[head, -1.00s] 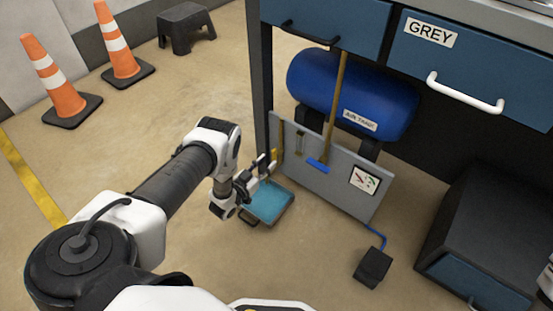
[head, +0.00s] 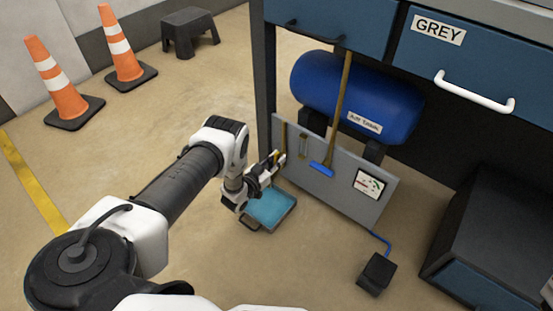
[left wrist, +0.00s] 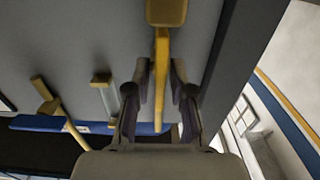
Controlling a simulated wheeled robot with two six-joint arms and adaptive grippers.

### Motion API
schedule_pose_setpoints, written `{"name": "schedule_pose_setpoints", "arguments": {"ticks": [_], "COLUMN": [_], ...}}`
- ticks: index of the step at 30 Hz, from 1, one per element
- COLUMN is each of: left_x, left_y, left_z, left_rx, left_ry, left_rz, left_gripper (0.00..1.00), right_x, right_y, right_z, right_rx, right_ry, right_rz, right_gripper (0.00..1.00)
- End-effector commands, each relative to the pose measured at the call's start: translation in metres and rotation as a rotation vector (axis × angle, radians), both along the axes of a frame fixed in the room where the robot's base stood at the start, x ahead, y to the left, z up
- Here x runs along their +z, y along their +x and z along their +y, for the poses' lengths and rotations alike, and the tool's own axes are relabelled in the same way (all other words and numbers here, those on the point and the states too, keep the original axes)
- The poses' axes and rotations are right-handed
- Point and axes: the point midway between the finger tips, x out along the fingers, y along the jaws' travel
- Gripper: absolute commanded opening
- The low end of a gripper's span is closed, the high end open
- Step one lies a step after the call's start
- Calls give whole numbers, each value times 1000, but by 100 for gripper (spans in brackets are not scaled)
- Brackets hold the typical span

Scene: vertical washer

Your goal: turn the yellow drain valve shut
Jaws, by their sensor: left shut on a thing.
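The yellow drain valve handle (left wrist: 162,62) runs between the two fingers of my left gripper (left wrist: 160,88) in the left wrist view. The gripper is shut on it. In the head view my left gripper (head: 279,160) is low at the left part of the grey panel (head: 330,195), above the blue tray. The fingers and arm partly cover the handle there, so its exact angle is hard to tell. My right gripper does not show.
A blue-filled tray (head: 286,207) lies on the floor under the gripper. A blue-headed broom-like tool (head: 322,168) leans on the panel. A blue air tank (head: 355,95) sits behind it. A black pedal box (head: 376,273) stands at right.

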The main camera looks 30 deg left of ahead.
Motion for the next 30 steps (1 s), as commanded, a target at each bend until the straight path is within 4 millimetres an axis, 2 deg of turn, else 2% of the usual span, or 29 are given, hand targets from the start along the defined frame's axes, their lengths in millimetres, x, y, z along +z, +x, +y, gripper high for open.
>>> {"name": "schedule_pose_setpoints", "arguments": {"ticks": [11,30], "left_x": [2,-1], "left_y": [0,-1], "left_z": [-1,-6], "left_rx": [0,-1], "left_ry": [169,759], "left_rz": [-14,-59], "left_gripper": [0,0], "right_x": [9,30], "right_y": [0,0], "right_z": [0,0], "right_rx": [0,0], "right_ry": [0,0], "right_rz": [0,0], "right_gripper": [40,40]}}
